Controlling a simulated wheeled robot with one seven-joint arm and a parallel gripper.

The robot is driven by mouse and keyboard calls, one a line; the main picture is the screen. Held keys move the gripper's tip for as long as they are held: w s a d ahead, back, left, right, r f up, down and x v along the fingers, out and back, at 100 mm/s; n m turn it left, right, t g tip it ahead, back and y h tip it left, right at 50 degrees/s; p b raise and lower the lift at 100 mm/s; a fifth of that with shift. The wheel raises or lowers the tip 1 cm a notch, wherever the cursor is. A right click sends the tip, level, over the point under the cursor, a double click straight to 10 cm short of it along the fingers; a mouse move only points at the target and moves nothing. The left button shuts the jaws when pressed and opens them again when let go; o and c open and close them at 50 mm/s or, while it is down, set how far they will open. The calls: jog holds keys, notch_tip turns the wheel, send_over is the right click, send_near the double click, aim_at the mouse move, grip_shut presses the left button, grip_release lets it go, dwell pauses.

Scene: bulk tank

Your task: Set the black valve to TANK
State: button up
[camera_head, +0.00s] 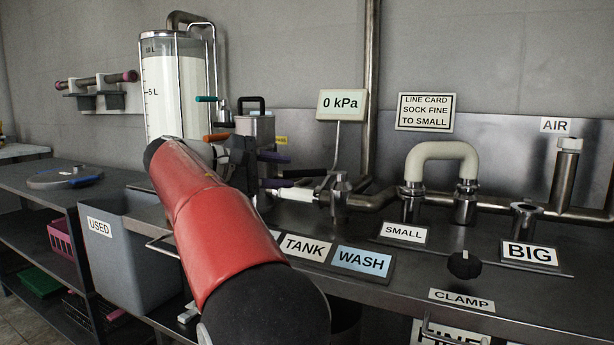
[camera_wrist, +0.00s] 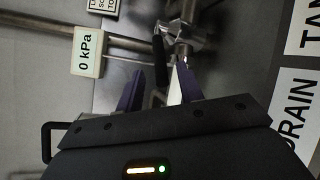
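The black valve handle (camera_head: 303,173) points left from the metal valve body (camera_head: 339,200). In the wrist view, the black handle (camera_wrist: 160,60) reaches between the purple fingertips of my gripper (camera_wrist: 160,82), with visible gaps on both sides. My gripper (camera_head: 277,171) is open at the handle's free end. A white handle (camera_head: 298,193) lies just below the black one; near my right finger it is mostly hidden in the wrist view. The TANK label (camera_head: 305,247) is on the panel in front, left of the WASH label (camera_head: 362,260). The DRAIN label (camera_wrist: 297,115) shows in the wrist view.
A 0 kPa display (camera_head: 341,104) stands behind the valve. A white curved pipe (camera_head: 441,151) and a black knob (camera_head: 464,265) are to the right. A clear graduated tank (camera_head: 172,85) stands behind my red arm. A grey USED bin (camera_head: 140,255) is at left.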

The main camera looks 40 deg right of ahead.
aim_at(291, 173)
jog(key=x, duration=0.5)
jog(key=shift+d+f+b, duration=0.1)
jog(key=shift+d+b, duration=0.05)
jog(key=shift+b, duration=0.15)
grip_shut()
